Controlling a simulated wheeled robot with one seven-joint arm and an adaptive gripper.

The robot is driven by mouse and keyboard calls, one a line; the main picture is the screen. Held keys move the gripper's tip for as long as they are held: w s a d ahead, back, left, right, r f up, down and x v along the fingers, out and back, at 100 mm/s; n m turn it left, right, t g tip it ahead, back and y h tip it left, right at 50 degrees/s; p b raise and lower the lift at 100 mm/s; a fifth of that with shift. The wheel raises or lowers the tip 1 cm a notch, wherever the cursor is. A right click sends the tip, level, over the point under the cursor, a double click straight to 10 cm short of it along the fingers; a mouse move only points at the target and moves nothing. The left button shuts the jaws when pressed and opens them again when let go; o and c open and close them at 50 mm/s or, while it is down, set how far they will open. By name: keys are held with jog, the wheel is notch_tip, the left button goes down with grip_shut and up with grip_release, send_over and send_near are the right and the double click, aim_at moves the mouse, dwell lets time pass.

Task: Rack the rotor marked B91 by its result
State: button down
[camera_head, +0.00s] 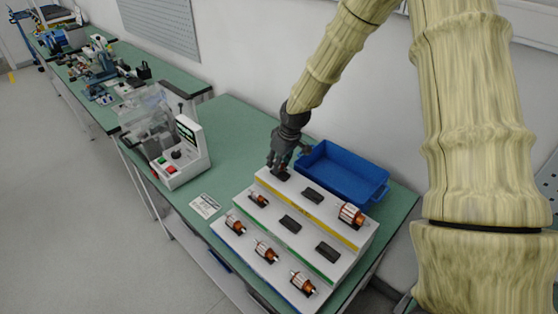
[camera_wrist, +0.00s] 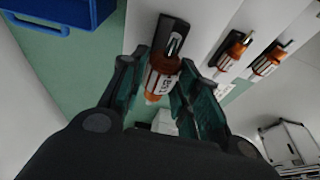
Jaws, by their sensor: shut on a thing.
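A white stepped rack (camera_head: 240,251) has three tiers with yellow, green and blue stripes. My gripper (camera_head: 279,164) is at the left end of the top, yellow tier. In the wrist view my gripper (camera_wrist: 158,88) is shut on an orange-brown rotor (camera_wrist: 161,76) with a white label, too small to read surely. Its shaft end is at a dark cradle; I cannot tell whether it rests there or hangs just above. In the head view the fingers hide this rotor. Another rotor (camera_head: 351,214) lies at the yellow tier's right end.
The yellow middle cradle (camera_head: 313,194) is empty. The green tier holds one rotor (camera_head: 258,198) at left; its other cradles are empty. The blue tier holds three rotors. A blue bin (camera_head: 345,173) stands behind the rack. A tester (camera_head: 182,155) and a printed card (camera_head: 205,206) are left.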

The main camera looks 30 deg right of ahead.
jog(key=shift+f, duration=0.85)
dwell(0.7)
jog(key=c, duration=1)
grip_release()
jog(key=shift+v, duration=5.95)
